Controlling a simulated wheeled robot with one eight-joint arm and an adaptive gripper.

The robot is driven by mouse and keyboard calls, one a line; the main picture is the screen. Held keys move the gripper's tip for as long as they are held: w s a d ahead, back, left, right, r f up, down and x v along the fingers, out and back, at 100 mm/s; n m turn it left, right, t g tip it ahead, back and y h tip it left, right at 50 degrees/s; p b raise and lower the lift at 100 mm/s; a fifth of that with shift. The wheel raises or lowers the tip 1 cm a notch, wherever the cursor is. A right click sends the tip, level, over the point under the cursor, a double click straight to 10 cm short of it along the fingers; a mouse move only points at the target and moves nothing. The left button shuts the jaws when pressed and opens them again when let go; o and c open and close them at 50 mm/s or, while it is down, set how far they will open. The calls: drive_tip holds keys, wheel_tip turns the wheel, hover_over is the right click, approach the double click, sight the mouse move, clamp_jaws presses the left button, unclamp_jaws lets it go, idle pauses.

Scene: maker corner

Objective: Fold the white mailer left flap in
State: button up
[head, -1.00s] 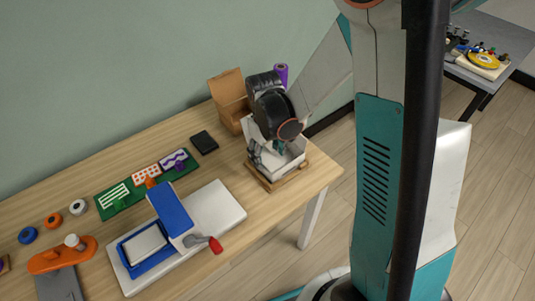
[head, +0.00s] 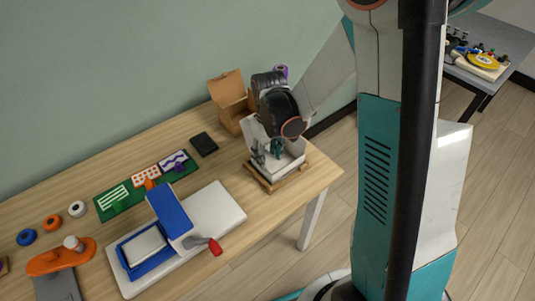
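The white mailer (head: 288,168) sits on a small wooden tray (head: 262,183) near the right end of the wooden table. My gripper (head: 267,158) reaches down at the mailer from above, at its left side in the head view. The dark wrist of my arm covers the mailer's back and upper part. The left flap cannot be made out clearly, and contact with it cannot be told. The fingers are small and partly hidden, so their opening cannot be read.
A black flat item (head: 204,144) lies to the left. A blue and white press (head: 178,232) with a red-tipped handle stands at the front. Bare table (head: 240,180) lies between.

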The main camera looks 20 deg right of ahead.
drive_tip(key=shift+o, duration=0.9)
wheel_tip(320, 180, up, 12)
drive_tip(key=shift+d, duration=0.1)
idle(0.3)
